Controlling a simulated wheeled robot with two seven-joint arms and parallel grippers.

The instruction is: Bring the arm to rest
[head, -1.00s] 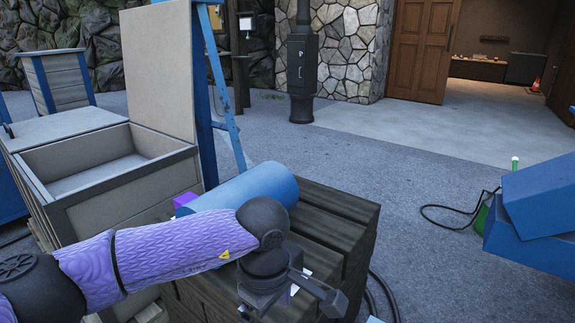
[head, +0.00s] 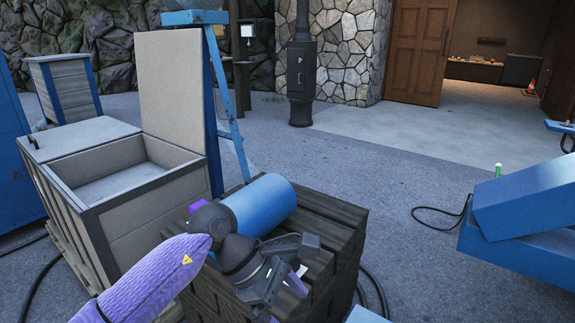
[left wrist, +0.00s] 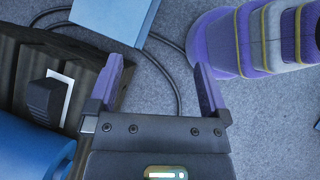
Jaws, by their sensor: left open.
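My left arm (head: 150,280), in a purple sleeve, rises from the bottom edge of the head view. Its dark wrist bends over the wooden slatted crate (head: 335,225). My left gripper (head: 300,285) is over the crate's near part; its fingers are partly hidden by the wrist in the head view. My right gripper is not seen.
A small dark block with a white label (left wrist: 45,97) is on the slats beside the gripper. An open grey box (head: 120,185) stands left of the crate, blue equipment (head: 520,205) at right. Black cable (head: 375,285) lies on the floor. Open floor (head: 400,160) lies behind.

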